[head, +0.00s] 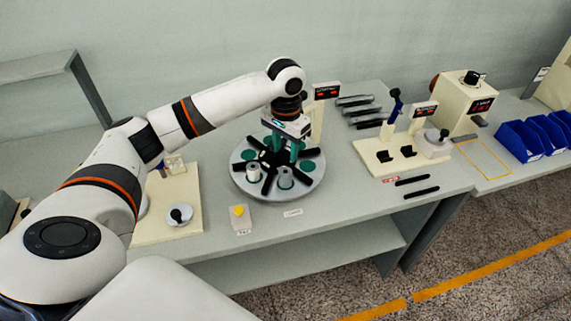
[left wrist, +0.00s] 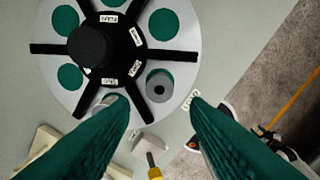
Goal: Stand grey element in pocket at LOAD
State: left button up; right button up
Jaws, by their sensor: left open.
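A round grey turntable (head: 312,186) with a black spoked hub and green pockets stands on the table. A grey element (head: 285,178) stands upright at its front; the left wrist view shows this grey ring with a dark hole (left wrist: 159,90) over a green pocket, near a small white label (left wrist: 190,99) too small to read surely. A second, paler element (head: 253,173) stands left of it, mostly hidden by a finger in the left wrist view. My left gripper (head: 282,152) is open and empty above the turntable, its green fingers pointing down. My right gripper is not in view.
A small block with a yellow knob (head: 239,213) stands in front of the turntable. A cream board (head: 180,212) lies left, a cream fixture (head: 395,155) right. Black bars (head: 412,180) lie near the front edge. Blue bins (head: 520,140) stand far right.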

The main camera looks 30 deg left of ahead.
pick_arm(q)
jog(key=shift+r, duration=1.3)
